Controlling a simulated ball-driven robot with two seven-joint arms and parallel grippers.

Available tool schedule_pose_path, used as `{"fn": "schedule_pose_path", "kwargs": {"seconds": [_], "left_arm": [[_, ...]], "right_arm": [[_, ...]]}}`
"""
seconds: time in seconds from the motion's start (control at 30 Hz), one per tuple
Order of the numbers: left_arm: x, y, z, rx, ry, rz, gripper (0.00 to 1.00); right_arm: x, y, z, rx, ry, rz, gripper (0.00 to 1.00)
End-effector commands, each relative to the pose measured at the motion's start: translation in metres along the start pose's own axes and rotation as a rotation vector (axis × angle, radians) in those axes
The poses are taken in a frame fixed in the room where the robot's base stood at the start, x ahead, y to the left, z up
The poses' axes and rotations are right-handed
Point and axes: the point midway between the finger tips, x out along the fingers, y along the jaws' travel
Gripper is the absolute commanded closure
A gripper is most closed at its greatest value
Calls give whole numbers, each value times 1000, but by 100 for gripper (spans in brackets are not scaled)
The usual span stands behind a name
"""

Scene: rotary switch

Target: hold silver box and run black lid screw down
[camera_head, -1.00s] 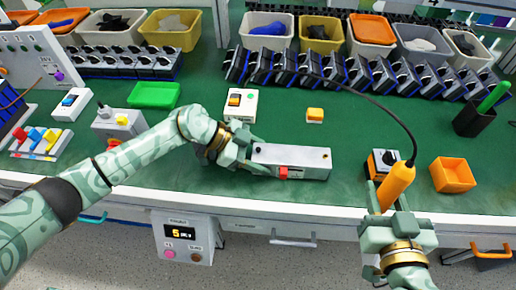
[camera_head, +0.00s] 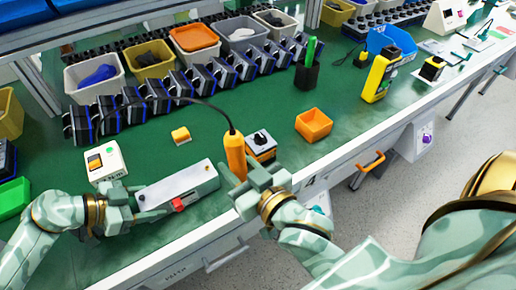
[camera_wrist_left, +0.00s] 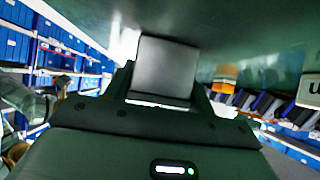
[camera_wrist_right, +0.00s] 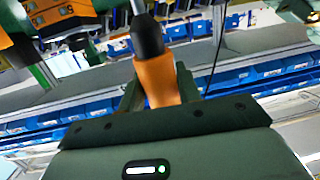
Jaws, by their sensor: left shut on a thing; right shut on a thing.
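The silver box (camera_head: 180,186) lies long on the green bench, with a red part on its front side. My left gripper (camera_head: 137,204) is shut on its left end. The box end also fills the gap between the fingers in the left wrist view (camera_wrist_left: 165,68). My right gripper (camera_head: 243,188) is shut on an orange electric screwdriver (camera_head: 235,156), held roughly upright just right of the silver box. The screwdriver's black nose and shaft show in the right wrist view (camera_wrist_right: 147,38).
An orange open bin (camera_head: 313,124) stands to the right. A row of black-blue units and parts bins lines the back. A cord rises from the screwdriver.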

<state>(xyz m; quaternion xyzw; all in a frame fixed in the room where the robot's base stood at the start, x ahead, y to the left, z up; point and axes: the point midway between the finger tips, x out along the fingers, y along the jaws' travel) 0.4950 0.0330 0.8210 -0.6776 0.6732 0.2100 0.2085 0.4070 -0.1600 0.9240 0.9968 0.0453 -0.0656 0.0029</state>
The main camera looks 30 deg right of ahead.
Motion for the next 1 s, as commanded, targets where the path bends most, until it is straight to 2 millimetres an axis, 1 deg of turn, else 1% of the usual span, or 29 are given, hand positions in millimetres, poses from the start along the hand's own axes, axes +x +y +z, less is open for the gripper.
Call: {"fn": "schedule_pose_path", "kwargs": {"seconds": [0.03, 0.07, 0.1, 0.17, 0.2, 0.3, 0.4, 0.5, 0.6, 0.67, 1.0], "left_arm": [[0, 0, -1, 1, 1, 0, 87], [0, 0, -1, 1, 1, 0, 87], [0, 0, -1, 1, 1, 0, 87], [0, 0, -1, 1, 1, -1, 87], [0, 0, -1, 1, 1, -1, 87], [0, 0, -1, 1, 1, -1, 87], [0, 0, 0, 1, 1, -1, 87], [0, 0, 0, 1, 1, -1, 87], [0, 0, 0, 0, 0, -1, 87], [0, 0, 0, 0, 0, -1, 87], [0, 0, 0, 0, 0, 0, 87]], "right_arm": [[18, -18, -12, -9, 22, -40, 100], [27, -30, -18, -12, 27, -67, 100], [37, -46, -28, -18, 32, -106, 100], [52, -72, -42, -26, 39, -165, 100], [60, -88, -52, -31, 45, -204, 100], [76, -127, -73, -40, 55, -293, 100], [86, -157, -90, -44, 62, -361, 100], [91, -178, -102, -45, 69, -402, 100], [94, -188, -106, -44, 71, -423, 100], [95, -191, -105, -43, 71, -429, 100], [100, -191, -72, -40, 71, -429, 100]]}}
